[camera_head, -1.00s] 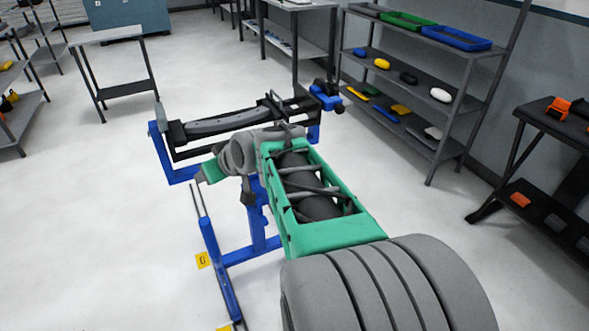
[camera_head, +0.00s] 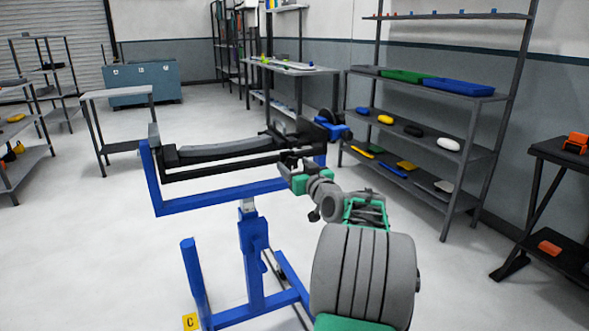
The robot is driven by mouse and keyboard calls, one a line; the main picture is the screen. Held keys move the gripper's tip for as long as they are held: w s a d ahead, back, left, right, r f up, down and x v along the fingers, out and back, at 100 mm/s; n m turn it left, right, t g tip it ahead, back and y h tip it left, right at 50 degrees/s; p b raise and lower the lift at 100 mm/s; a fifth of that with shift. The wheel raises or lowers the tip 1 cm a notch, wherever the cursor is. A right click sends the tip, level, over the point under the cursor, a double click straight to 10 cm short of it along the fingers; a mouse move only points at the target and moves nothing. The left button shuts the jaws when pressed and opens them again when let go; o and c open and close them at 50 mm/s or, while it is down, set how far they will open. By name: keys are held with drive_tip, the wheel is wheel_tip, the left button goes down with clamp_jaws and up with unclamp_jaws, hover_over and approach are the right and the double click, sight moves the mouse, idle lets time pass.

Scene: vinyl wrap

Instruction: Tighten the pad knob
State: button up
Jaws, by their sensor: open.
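I cannot tell for sure which part is the pad knob. My gripper (camera_head: 288,160) is in front of the right part of the stand, close to the dark bar. Its fingers are small and dark against the bar, and nothing shows held in them. Whether it touches the stand cannot be told.
A shelf rack (camera_head: 468,135) with trays and small coloured items stands behind on the right. A dark table (camera_head: 560,152) is at the far right, and a grey side table (camera_head: 118,94) at the back left. The white floor left of the stand is clear.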

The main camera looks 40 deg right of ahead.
drive_tip(key=shift+w, duration=0.2)
drive_tip(key=shift+c, duration=0.5)
drive_tip(key=c, duration=1.2)
